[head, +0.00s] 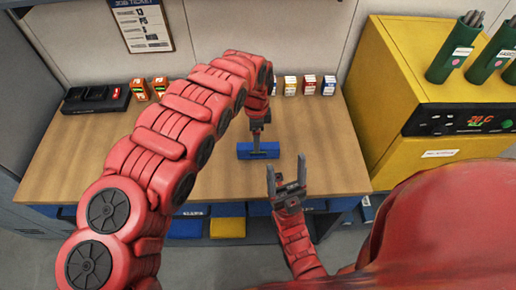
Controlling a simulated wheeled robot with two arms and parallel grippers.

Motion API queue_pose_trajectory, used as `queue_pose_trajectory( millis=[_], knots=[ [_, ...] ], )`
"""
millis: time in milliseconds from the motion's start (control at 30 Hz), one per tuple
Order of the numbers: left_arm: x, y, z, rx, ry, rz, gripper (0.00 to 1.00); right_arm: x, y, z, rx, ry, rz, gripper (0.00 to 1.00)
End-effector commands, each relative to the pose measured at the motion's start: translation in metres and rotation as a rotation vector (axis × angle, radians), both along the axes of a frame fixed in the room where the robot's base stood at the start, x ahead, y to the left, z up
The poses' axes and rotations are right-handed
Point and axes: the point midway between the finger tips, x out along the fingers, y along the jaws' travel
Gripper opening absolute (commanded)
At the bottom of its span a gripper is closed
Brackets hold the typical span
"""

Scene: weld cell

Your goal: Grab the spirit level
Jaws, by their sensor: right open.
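A short blue bar (244,152), which looks like the spirit level, lies on the wooden workbench (330,165) near its front middle. My left arm arches over the bench from the left. Its gripper (257,141) points down at the bar and overlaps its middle in the head view. I cannot tell whether its fingers are around the bar or just above it. My right gripper (286,167) is open and empty, its fingers pointing up in the picture. It is at the bench's front edge, just right of and nearer than the bar.
A black charger-like case (95,100) and small orange boxes (140,89) stand at the back left. Several small boxes (309,85) line the back wall. A yellow machine (395,75) with green canisters (455,48) stands at right. Blue and yellow bins (228,228) sit below the bench.

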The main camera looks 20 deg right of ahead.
Motion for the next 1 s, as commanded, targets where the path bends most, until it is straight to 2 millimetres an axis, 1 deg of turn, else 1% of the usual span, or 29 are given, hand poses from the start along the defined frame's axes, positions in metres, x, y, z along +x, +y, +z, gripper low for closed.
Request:
queue_pose_trajectory(
  millis=[167, 333, 533, 867, 967, 1000],
  knots=[
    [-0.003, -0.002, -0.008, 0.000, 0.002, -0.001, 0.75, 0.000, 0.000, 0.013, 0.000, 0.000, 0.000, 0.70],
    [-0.008, -0.004, -0.030, 0.001, 0.004, 0.000, 0.75, 0.000, 0.000, 0.030, 0.000, 0.000, 0.000, 0.70],
    [-0.007, -0.004, -0.049, 0.000, 0.003, 0.000, 0.75, 0.000, 0.000, 0.033, 0.000, 0.000, 0.000, 0.70],
    [-0.005, -0.004, -0.052, -0.001, -0.001, 0.001, 0.75, 0.000, 0.000, 0.033, 0.000, 0.000, 0.000, 0.70],
    [-0.005, -0.004, -0.052, -0.001, -0.001, 0.001, 0.59, 0.000, 0.000, 0.033, 0.000, 0.000, 0.000, 0.70],
    [-0.005, -0.004, -0.052, -0.001, -0.001, 0.001, 0.52, 0.000, 0.000, 0.033, 0.000, 0.000, 0.000, 0.70]
  ],
)
